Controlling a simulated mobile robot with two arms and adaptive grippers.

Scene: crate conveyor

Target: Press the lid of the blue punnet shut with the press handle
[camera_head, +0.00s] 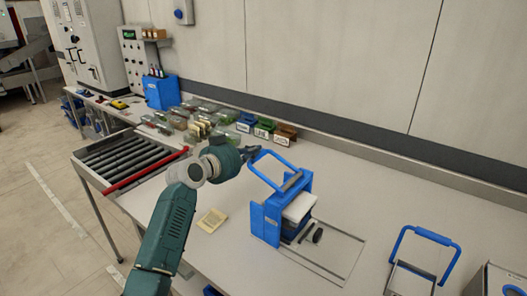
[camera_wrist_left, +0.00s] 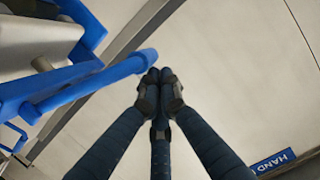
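The blue press (camera_head: 266,222) stands on the table at the middle. Its blue press handle (camera_head: 262,176) is a raised loop tilted up to the left. A pale block (camera_head: 300,207) sits in the press; I cannot tell a blue punnet or its lid apart from the blue frame. My left gripper (camera_head: 256,152) is by the upper end of the handle. In the left wrist view my left gripper (camera_wrist_left: 160,78) has its dark fingertips together, with no object visible between them. The handle bar (camera_wrist_left: 95,82) runs in from the left and ends beside the fingertips. My right gripper is not in view.
Another blue handle (camera_head: 428,236) stands at the right. A small paper card (camera_head: 212,220) lies left of the press. Several clear punnets and small labelled boxes (camera_head: 265,128) line the back. A roller conveyor (camera_head: 118,160) is at the left. The tabletop behind the press is clear.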

